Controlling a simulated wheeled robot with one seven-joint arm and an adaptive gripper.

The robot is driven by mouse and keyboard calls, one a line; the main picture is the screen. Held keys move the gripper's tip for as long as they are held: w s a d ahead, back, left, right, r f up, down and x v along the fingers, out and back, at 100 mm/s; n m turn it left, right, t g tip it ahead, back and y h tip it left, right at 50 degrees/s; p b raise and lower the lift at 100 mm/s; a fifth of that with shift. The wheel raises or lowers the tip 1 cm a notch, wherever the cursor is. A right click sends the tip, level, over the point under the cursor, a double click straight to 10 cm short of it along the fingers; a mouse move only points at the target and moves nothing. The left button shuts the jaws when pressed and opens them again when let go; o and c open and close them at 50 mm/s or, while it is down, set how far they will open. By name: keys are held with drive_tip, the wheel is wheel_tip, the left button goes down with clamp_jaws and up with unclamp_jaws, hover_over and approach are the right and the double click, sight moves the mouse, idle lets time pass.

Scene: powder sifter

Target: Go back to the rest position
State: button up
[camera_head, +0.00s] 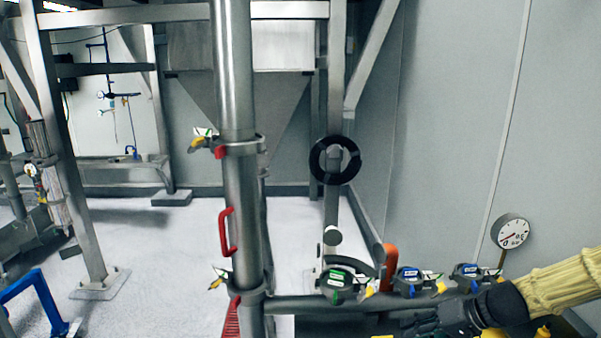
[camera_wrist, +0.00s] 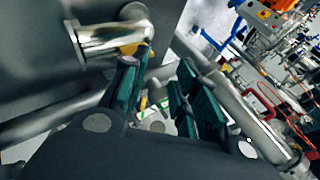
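My gripper (camera_head: 437,322) shows at the lower right of the head view, at the end of my arm in its pale yellow sleeve. It is just below the horizontal steel pipe (camera_head: 300,303). In the wrist view, my gripper's (camera_wrist: 162,85) two dark green fingers stand apart with a gap between them. No thing is held in the gap. A short shiny pipe end (camera_wrist: 103,42) is beyond the left finger, and a long steel pipe (camera_wrist: 240,105) runs past the right finger. Part of my gripper is cut off by the head view's bottom edge.
A vertical steel pipe (camera_head: 236,100) with a red handle (camera_head: 227,232) stands left of centre. Several valves, including a green-marked one (camera_head: 340,281), sit along the horizontal pipe. A pressure gauge (camera_head: 511,231) is near the right wall (camera_head: 455,110). Open floor (camera_head: 165,260) lies left.

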drive_tip(key=s+f+g+h+b, duration=0.25)
drive_tip(key=s+f, duration=0.45)
drive_tip(key=f, duration=0.6)
drive_tip(key=s+f+g+h+b, duration=0.1)
drive_tip(key=s+f+h+b, duration=0.4)
drive_tip(key=f, duration=0.8)
drive_tip(key=s+a+f+n+b, duration=0.1)
drive_tip(key=s+a+f+b, duration=0.2)
drive_tip(key=s+f, duration=1.3)
drive_tip(key=s+a+g, duration=0.1)
drive_tip(key=s, duration=0.2)
drive_tip(key=shift+s+a+f, duration=0.15)
drive_tip(key=shift+a+f, duration=0.1)
drive_tip(key=shift+f, duration=0.1)
drive_tip(key=shift+h, duration=0.25)
